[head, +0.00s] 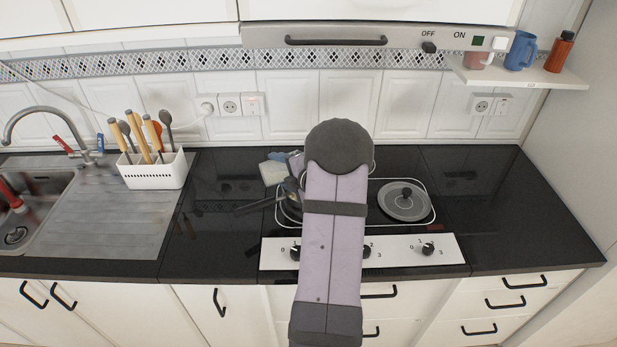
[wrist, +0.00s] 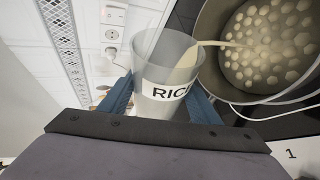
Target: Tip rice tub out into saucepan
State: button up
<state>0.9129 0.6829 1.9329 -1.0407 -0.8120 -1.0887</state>
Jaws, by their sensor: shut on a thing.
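My gripper (wrist: 162,100) is shut on the rice tub (wrist: 160,82), a pale grey tub marked RICE, with a blue finger on each side of it. The tub is tilted in the wrist view, and a pale stream runs from its mouth to the right into the saucepan (wrist: 212,80). The saucepan is a grey pot; pale, rounded lumps cover much of its inside. In the head view my arm hides most of the saucepan (head: 291,212) on the left part of the hob. The tub cannot be made out clearly there.
A round lid (head: 405,203) lies on the right of the hob. A white utensil holder (head: 155,171) stands left, beside the sink (head: 40,205). A blue mug (head: 520,51) and an orange bottle (head: 560,52) stand on the shelf. The counter right of the hob is clear.

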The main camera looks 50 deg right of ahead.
jog(key=shift+s+d+r+m+t+y+p, duration=0.15)
jog(key=shift+d+r+m+t+y+p, duration=0.1)
jog(key=shift+r+m+t+y+p, duration=0.25)
dwell(1.3)
